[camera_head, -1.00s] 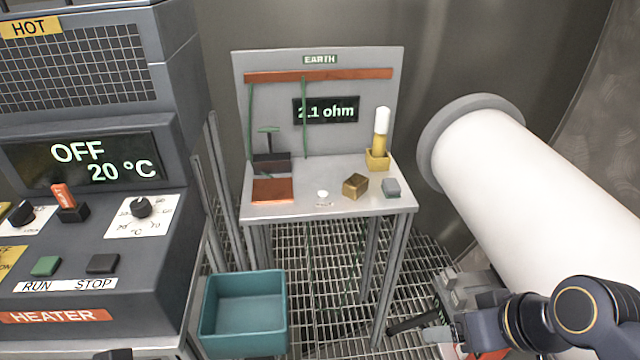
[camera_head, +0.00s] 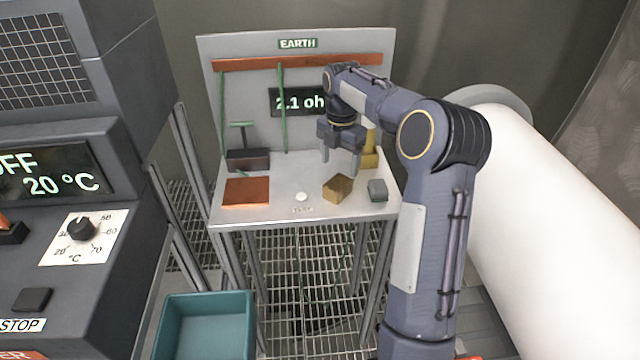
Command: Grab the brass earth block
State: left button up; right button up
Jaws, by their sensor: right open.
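The brass earth block (camera_head: 338,188) is a small brown-gold block on the grey earth table (camera_head: 262,215), right of the middle and near the front edge. My right gripper (camera_head: 340,168) points down just above and behind the block, with its two fingers apart and nothing between them. I cannot tell whether a finger touches the block. My right arm covers part of the panel and its readout. My left gripper is not in view.
A grey block (camera_head: 377,190) sits close to the right of the brass block. A copper plate (camera_head: 246,192), a white button (camera_head: 301,196) and a dark clamp (camera_head: 247,158) are to the left. A yellow holder (camera_head: 370,159) stands behind. A teal bin (camera_head: 207,325) is below.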

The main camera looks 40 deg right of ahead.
aim_at(339, 181)
jog(key=f, duration=0.6)
jog(key=shift+s+a+f, duration=0.1)
jog(key=shift+s+f, duration=0.15)
jog(key=shift+f, duration=0.15)
jog(key=shift+r, duration=0.1)
jog(key=c, duration=1.4)
